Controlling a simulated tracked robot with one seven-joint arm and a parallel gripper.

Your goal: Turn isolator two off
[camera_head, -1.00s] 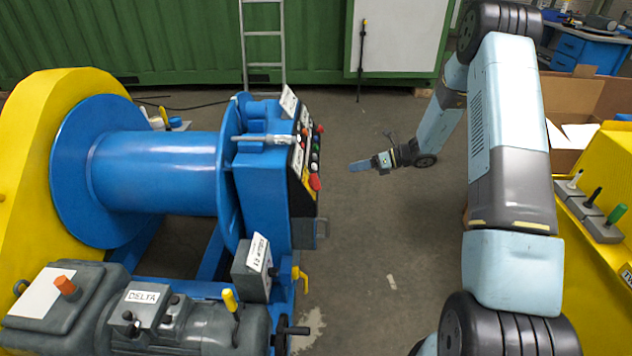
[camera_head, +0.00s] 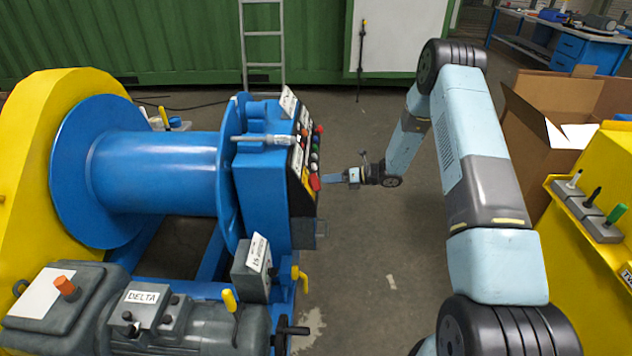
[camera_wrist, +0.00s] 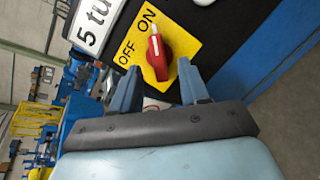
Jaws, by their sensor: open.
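A red rotary switch (camera_wrist: 158,58) sits on a yellow plate (camera_wrist: 178,36) marked OFF and ON in the wrist view. Its white tip is beside the word ON. No isolator number is readable there. My gripper (camera_wrist: 159,70) is open, its two blue fingers apart, with the switch just ahead of and between the fingertips. I cannot tell whether they touch it. In the head view a red switch (camera_head: 314,182) shows low on the panel's right face, and my gripper (camera_head: 328,179) is right beside it.
The blue panel box (camera_head: 262,185) stands by the blue drum (camera_head: 155,172). Coloured buttons (camera_head: 315,155) sit above the switch.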

